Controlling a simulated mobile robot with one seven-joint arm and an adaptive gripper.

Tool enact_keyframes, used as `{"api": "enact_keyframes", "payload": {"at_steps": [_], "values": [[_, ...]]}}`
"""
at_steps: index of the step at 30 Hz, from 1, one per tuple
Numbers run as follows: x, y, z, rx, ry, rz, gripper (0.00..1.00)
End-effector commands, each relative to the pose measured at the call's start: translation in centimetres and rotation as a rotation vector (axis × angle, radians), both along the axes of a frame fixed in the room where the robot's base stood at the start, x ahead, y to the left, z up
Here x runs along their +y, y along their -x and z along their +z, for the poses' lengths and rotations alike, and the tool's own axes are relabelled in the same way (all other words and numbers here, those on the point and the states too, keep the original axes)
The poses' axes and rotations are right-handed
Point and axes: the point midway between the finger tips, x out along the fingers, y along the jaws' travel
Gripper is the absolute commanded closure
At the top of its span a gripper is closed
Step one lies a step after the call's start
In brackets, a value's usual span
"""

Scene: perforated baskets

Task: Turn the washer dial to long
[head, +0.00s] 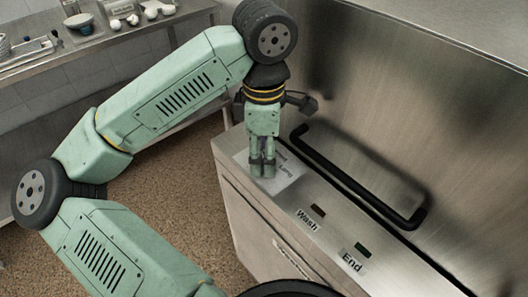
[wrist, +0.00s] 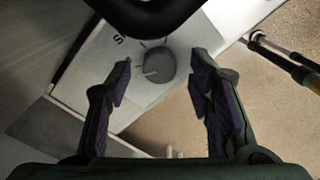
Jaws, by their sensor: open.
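The washer dial (wrist: 159,67) is a round grey knob with a pale mark on its face that points left in the wrist view. It sits on a white label plate (wrist: 105,80) with partly hidden black lettering. The plate also shows in the head view (head: 286,182) on the washer top (head: 265,207), where the dial is hidden by my gripper (head: 262,168). My gripper points down over the plate. In the wrist view its open fingers (wrist: 162,80) stand on either side of the dial, with gaps and nothing between them but the dial. Contact is not visible.
A long black handle (head: 350,175) runs along the washer just behind the plate and looms close in the wrist view (wrist: 145,18). Small Wash (head: 307,220) and End (head: 353,262) labels sit nearer the front. A steel wall rises behind. A shelf with crockery stands far left.

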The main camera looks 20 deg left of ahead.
Motion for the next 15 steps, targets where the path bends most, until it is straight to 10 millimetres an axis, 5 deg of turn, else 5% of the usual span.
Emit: {"api": "enact_keyframes", "payload": {"at_steps": [15], "values": [[-0.02, 0.01, -1.38, -0.001, 0.000, 0.000, 0.56]]}}
